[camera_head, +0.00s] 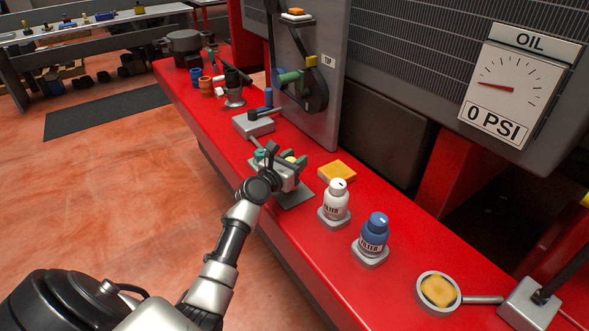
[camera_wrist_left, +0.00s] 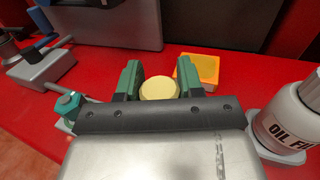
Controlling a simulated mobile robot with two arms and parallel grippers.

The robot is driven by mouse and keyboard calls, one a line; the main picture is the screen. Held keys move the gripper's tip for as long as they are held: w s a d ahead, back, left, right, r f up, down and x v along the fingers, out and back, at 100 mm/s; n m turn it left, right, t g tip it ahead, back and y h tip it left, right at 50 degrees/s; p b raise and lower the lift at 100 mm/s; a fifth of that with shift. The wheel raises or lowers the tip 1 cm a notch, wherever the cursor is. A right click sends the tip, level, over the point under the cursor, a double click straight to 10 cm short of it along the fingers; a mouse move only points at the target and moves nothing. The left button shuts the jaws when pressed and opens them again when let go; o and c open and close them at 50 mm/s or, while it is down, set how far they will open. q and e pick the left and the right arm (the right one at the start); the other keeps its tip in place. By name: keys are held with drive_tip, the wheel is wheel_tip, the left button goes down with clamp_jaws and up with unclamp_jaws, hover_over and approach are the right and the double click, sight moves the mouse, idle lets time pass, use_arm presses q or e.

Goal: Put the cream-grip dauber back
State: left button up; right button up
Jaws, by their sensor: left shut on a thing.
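My left gripper (camera_head: 287,164) is low over the near edge of the red bench, at a dark grey mat (camera_head: 294,196). In the left wrist view its green-padded fingers (camera_wrist_left: 159,82) are shut on the cream-grip dauber, whose round cream top (camera_wrist_left: 159,90) shows between them. The dauber's lower part is hidden by the gripper, so I cannot tell whether it touches the mat. A teal-topped piece (camera_wrist_left: 69,104) stands just left of the gripper, apart from it. My right gripper is not in view.
A yellow-orange sponge (camera_head: 337,172) lies just beyond the gripper. A white filter bottle (camera_head: 337,202) and a blue one (camera_head: 374,236) stand to the right on grey bases. A grey block with a lever (camera_head: 253,124) is behind left. A round pan (camera_head: 438,291) is farther right.

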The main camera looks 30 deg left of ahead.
use_arm(q)
drive_tip(key=shift+f, duration=0.8)
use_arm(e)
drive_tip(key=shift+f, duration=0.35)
use_arm(q)
drive_tip(key=shift+f, duration=0.15)
drive_tip(key=o, duration=0.9)
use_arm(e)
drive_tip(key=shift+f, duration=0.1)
use_arm(q)
drive_tip(key=shift+r, duration=0.3)
drive_tip(key=s, duration=1.2)
drive_tip(key=shift+a, duration=0.4)
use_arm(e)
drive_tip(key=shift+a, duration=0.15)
use_arm(q)
drive_tip(key=shift+f, duration=0.1)
